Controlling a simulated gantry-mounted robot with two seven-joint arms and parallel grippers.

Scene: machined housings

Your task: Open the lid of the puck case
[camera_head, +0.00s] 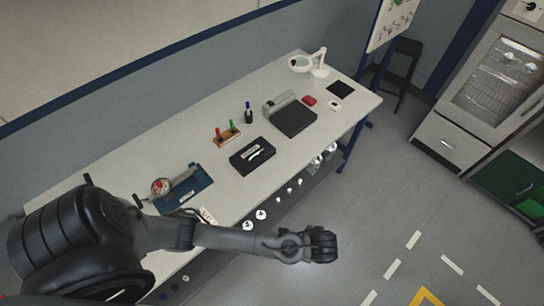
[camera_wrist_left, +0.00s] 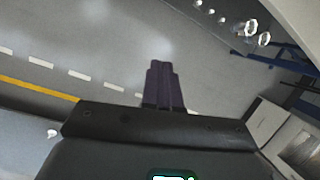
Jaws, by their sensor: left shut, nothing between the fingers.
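A dark flat box (camera_head: 295,119) with a grey strip along its back lies on the long white table. A second black box (camera_head: 244,161) with a light tool shape on top lies nearer the front edge. I cannot tell for certain which is the puck case or make out its lid seam. My left gripper (camera_head: 324,246) is beyond the table's front edge, over the floor, away from both boxes. In the left wrist view its fingers (camera_wrist_left: 164,80) are together and empty, with grey floor behind. My right gripper is not in view.
The white table (camera_head: 318,150) also bears a wooden holder (camera_head: 228,136) with red and green items, a blue gauge fixture (camera_head: 185,190), a magnifier lamp (camera_head: 320,64), a small red item (camera_head: 309,100) and a dark pad (camera_head: 341,89). Glass-fronted cabinet (camera_head: 490,85) stands right. Floor is clear.

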